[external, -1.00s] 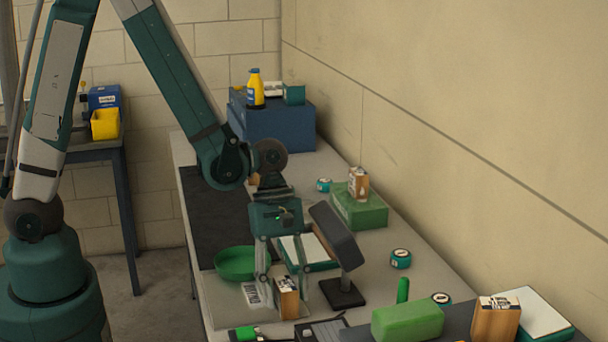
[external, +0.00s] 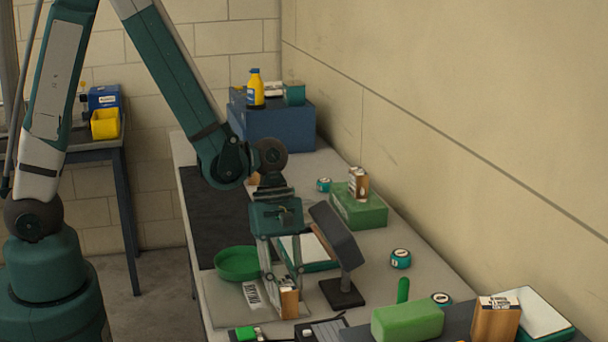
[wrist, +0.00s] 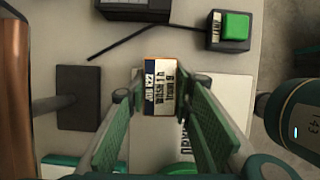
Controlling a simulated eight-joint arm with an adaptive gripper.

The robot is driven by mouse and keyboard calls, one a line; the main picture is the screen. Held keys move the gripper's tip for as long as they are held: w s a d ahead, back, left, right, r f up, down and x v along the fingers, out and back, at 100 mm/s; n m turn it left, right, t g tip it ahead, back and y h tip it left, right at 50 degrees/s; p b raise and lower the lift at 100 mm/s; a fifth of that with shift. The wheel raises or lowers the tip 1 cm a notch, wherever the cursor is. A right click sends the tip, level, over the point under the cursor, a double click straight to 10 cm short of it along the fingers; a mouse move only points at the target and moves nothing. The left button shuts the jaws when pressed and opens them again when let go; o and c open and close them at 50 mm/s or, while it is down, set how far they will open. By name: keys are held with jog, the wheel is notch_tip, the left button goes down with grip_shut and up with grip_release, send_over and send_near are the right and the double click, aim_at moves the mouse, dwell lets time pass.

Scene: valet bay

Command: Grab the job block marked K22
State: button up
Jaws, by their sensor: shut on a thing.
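The job block (external: 289,303) is a small orange-brown block with a white and dark label on top. In the wrist view its label (wrist: 160,88) reads "K22" with "wash 1h" beside it. My gripper (external: 284,287) reaches down from above, and its two green-padded fingers are shut on the block, one on each side. The block is upright on the pale board (external: 231,302) or very close to it; I cannot tell if there is a gap. The fingers hide part of its sides.
A black stand with a tilted panel (external: 335,235) stands close on the right. A green bowl (external: 238,264) is behind left. Another small block (external: 358,184) sits on a green box (external: 362,209). A larger brown block (external: 494,320) and green block (external: 407,320) are front right.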

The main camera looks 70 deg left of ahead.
aim_at(285, 283)
jog(key=shift+r+p, duration=0.3)
jog(key=shift+r, duration=4.6)
